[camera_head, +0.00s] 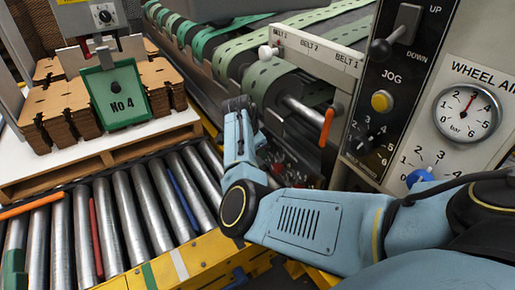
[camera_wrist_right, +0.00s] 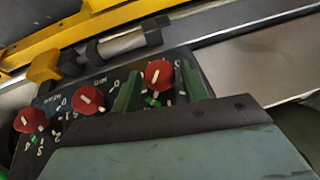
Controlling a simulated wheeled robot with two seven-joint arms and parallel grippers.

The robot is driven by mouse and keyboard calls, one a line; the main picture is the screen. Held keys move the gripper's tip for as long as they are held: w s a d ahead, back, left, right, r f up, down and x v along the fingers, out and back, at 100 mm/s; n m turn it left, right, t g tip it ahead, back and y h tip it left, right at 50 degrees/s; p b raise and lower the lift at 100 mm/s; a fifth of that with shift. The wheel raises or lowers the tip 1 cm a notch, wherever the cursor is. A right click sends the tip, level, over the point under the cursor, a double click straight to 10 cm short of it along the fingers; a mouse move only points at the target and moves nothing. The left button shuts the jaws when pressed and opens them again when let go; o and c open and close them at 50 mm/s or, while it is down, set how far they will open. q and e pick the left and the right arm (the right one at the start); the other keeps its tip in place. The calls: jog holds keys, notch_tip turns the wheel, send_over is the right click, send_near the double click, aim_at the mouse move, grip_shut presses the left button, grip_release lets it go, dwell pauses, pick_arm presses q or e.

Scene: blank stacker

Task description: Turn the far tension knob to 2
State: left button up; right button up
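Three red tension knobs with white pointer marks stand on a dark panel (camera_wrist_right: 70,127) in the right wrist view. The knob at the right end of the row, apparently the far knob (camera_wrist_right: 158,73), lies between the two green fingers of my right gripper (camera_wrist_right: 160,88). The fingers are apart, with visible gaps beside the knob; I cannot tell whether they touch it. Its dial numbers are mostly hidden. In the head view my right gripper (camera_head: 238,104) points away, and the knobs are largely hidden behind the arm. My left gripper is out of view.
A middle knob (camera_wrist_right: 90,101) and a near knob (camera_wrist_right: 28,120) sit left of my gripper. A yellow rail (camera_wrist_right: 85,33) runs beyond the panel. A control cabinet (camera_head: 435,90) with dials stands right; rollers (camera_head: 130,220) and stacked board blanks (camera_head: 60,125) lie left.

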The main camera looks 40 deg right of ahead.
jog(key=c, duration=0.7)
jog(key=shift+w+g, duration=0.15)
jog(key=shift+g, duration=0.35)
jog(key=shift+w+n+g, duration=0.1)
jog(key=shift+n+g, duration=0.2)
jog(key=shift+g, duration=0.3)
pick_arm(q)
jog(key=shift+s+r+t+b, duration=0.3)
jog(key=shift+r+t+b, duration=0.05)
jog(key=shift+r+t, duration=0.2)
pick_arm(e)
jog(key=o, duration=1)
jog(key=shift+r, duration=0.1)
